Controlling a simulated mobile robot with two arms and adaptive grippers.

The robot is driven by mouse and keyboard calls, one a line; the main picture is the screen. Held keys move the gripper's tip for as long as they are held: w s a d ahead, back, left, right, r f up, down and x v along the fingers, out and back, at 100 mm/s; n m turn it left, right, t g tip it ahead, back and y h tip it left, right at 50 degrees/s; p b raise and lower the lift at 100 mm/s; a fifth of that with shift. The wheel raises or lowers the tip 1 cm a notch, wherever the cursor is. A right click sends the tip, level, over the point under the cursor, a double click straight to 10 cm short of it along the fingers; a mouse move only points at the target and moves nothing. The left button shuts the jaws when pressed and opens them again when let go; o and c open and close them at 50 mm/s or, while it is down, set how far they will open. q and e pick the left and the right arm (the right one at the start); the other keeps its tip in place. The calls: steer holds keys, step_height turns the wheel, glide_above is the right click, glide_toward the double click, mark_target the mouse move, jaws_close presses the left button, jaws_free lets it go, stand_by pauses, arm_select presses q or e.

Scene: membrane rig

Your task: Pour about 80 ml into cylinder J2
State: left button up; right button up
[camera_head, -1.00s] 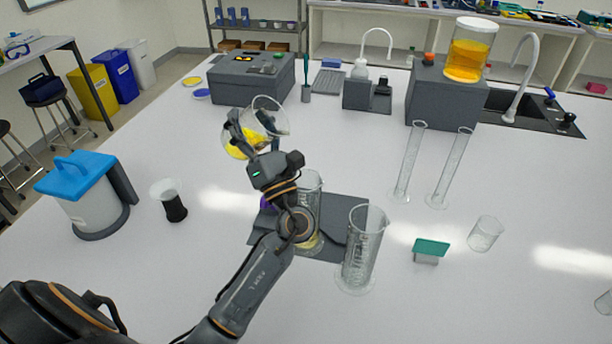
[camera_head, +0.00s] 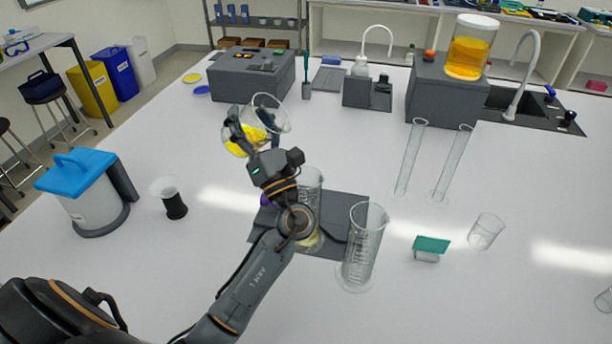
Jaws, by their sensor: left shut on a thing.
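My left gripper (camera_head: 250,136) is shut on a clear beaker (camera_head: 272,113), which is tilted and holds yellow liquid at its lower left. A wide graduated cylinder (camera_head: 312,182) stands partly hidden behind my left arm, with a little yellowish liquid near its base. Another wide graduated cylinder (camera_head: 364,245) stands to the front right and looks empty. Two slim cylinders, one on the left (camera_head: 410,160) and one on the right (camera_head: 452,166), stand farther back and look empty. I cannot read which one is J2. No stream of liquid shows. My right gripper is not in view.
A dark grey mat (camera_head: 342,212) lies under the partly hidden cylinder. A green-topped block (camera_head: 431,246) and a small empty beaker (camera_head: 486,231) are at the right. A blue-lidded container (camera_head: 88,198) and a black-based funnel-like vessel (camera_head: 172,198) stand at the left.

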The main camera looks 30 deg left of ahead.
arm_select(q)
steer(key=shift+r, duration=0.1)
stand_by(0.7)
steer(key=shift+a+r+n+g+p, duration=0.1)
steer(key=shift+r+n+g+p, duration=0.05)
steer(key=shift+n+g+p, duration=0.4)
steer(key=n+g, duration=0.1)
steer(key=a+n+g+p, duration=0.1)
steer(key=f+n+g+h+p, duration=0.1)
steer(key=shift+s+a+f, duration=0.1)
steer(key=shift+s+a, duration=0.1)
steer(key=shift+s, duration=0.05)
steer(key=shift+s+a+f+n+g+h, duration=0.1)
steer(key=shift+a+f+n+g+h, duration=0.2)
steer(key=shift+f, duration=0.3)
steer(key=shift+a+f+n+g+h, duration=0.15)
steer(key=shift+f+n, duration=0.2)
steer(key=shift+f, duration=0.25)
steer(key=a+f+n+g+h+p, duration=0.1)
steer(key=p, duration=0.2)
steer(key=shift+s+a+f+n, duration=0.1)
steer(key=shift+f+n, duration=0.1)
steer(key=shift+n, duration=0.2)
steer(key=f+h, duration=0.1)
steer(key=f+n+g+p, duration=0.1)
steer(key=f, duration=0.1)
steer(key=shift+s+a+f+h, duration=0.1)
steer(key=shift+a+h, duration=0.25)
steer(key=shift+a, duration=0.05)
